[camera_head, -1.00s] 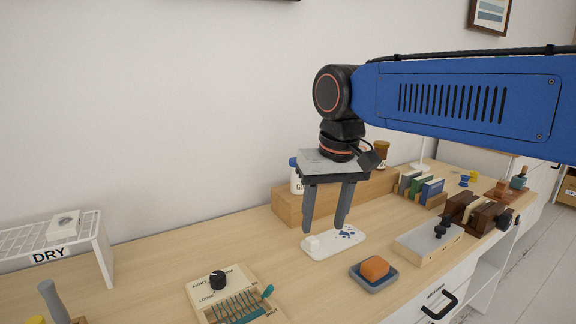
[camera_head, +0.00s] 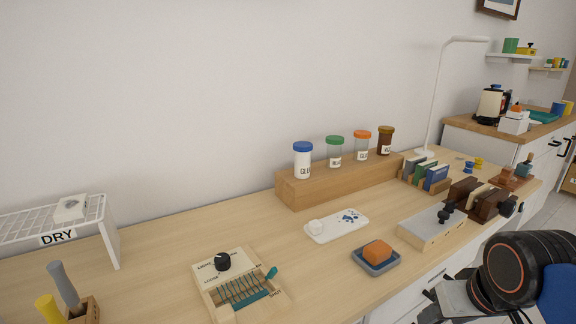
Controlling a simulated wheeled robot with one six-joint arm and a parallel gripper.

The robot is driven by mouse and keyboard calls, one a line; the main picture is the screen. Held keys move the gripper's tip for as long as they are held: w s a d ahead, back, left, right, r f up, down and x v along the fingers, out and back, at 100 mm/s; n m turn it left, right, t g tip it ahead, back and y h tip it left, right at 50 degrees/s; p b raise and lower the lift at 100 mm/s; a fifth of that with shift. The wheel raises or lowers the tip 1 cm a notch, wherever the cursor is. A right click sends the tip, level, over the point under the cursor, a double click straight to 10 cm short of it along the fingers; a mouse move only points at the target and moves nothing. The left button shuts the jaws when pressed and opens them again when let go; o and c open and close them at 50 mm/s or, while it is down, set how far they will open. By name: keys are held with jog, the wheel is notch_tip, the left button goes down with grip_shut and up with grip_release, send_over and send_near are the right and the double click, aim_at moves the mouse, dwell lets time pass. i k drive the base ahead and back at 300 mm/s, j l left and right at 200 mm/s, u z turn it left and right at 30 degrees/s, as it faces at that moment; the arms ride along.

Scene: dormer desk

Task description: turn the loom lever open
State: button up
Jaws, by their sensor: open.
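The loom (camera_head: 205,283) is a small light wooden board at the front left of the desk, with teal threads across it and a black knob (camera_head: 222,261) at its back. Its teal lever (camera_head: 271,273) stands at the right edge, tilted up to the right, near the word SHUT. My gripper (camera_head: 453,298) is at the bottom right, beyond the desk's front edge and well apart from the loom. It is open; its fingertips are not clearly visible.
A jar riser (camera_head: 310,193) stands behind. The white DRY rack (camera_head: 112,245) and tool holder (camera_head: 85,311) are left. Desk between rack and riser is clear.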

aim_at(272, 271)
jog(key=k+j+u, duration=0.5)
jog(key=k+j, duration=0.25)
jog(key=k+j+u, duration=0.15)
jog(key=j, duration=0.2)
jog(key=j+u, duration=0.1)
jog(key=j, duration=0.3)
jog(key=k+j+u, duration=0.15)
jog(key=j, duration=0.25)
jog(key=i, duration=0.25)
